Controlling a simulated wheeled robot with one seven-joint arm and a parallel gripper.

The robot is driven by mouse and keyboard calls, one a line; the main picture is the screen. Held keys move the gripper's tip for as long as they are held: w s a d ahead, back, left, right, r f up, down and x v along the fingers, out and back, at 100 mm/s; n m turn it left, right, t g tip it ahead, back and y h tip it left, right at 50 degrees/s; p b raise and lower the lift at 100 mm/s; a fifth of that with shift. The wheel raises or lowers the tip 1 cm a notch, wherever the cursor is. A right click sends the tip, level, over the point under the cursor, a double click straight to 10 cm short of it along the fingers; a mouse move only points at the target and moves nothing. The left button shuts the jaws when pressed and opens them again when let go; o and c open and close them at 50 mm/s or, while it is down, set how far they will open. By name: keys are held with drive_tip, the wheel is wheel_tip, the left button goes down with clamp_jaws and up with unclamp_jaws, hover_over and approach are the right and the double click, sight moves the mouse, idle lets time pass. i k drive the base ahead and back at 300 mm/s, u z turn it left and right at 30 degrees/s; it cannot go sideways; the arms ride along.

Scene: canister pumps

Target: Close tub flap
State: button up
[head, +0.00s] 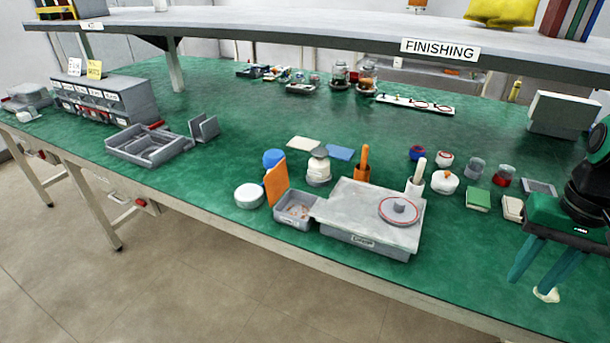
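A small grey tub (290,211) sits near the front edge of the green bench, left of the larger grey box. Its top is open and small orange-brown bits show inside. An orange flap (276,184) stands upright at the tub's left side; it looks like the tub's raised flap, though the hinge is too small to make out. My gripper (531,282) is at the far right, well away from the tub. Its two teal fingers point down, apart, with nothing clearly between them.
A grey box (368,214) with a round disc on top abuts the tub's right side. A white round container (249,195) and a blue-topped thing (273,158) are close by. An overhead shelf (300,27) spans the back. A small white object (546,294) lies by my fingertips.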

sight(276, 181)
drive_tip(key=z, duration=3.05)
drive_tip(key=k, duration=2.35)
drive_tip(key=u, duration=2.1)
